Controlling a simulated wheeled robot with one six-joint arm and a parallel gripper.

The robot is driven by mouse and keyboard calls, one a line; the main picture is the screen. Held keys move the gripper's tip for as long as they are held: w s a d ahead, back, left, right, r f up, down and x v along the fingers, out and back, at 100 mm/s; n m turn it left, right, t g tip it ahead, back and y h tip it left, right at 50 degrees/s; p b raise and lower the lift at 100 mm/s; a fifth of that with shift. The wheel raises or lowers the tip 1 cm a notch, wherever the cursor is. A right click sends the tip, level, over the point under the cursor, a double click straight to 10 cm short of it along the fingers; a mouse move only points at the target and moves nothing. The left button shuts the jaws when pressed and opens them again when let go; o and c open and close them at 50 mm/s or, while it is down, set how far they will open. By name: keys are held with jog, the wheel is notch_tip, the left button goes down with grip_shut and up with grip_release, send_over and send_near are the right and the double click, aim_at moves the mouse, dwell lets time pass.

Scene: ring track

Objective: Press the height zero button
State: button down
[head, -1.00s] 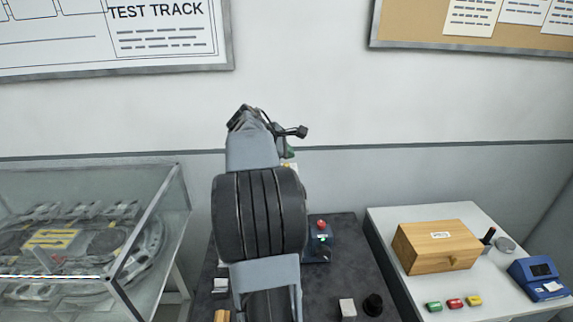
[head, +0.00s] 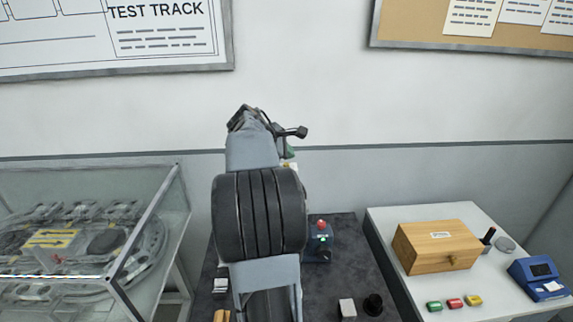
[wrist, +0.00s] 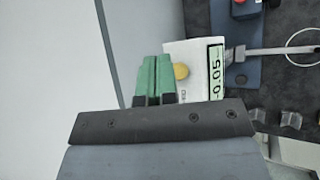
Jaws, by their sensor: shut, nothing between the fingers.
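A pale gauge head in the wrist view has a display (wrist: 216,72) reading -0.05, turned sideways in the picture. A round yellow button (wrist: 181,71) sits on its face beside the display. My gripper (wrist: 153,60) has green fingers, closed together with nothing between them. The fingertips are just left of the yellow button in the picture; I cannot tell how far above the face they are. In the head view my arm hides most of the gauge, and only a bit of my green fingers (head: 289,152) shows.
A blue control box (head: 317,242) with a red button stands right of my arm on the dark table (head: 345,270). A white table (head: 390,225) at right holds a wooden box (head: 438,247). A glass case (head: 150,235) with the ring track stands at left.

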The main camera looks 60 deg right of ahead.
aim_at(287, 164)
jog(key=shift+f, duration=0.35)
jog(key=shift+f+b, duration=0.5)
jog(key=shift+f, duration=0.05)
dwell(0.7)
dwell(0.3)
jog(key=shift+r+p, duration=0.95)
jog(key=shift+r, duration=0.1)
jog(key=shift+r+p, duration=1.9)
jog(key=shift+r, duration=0.55)
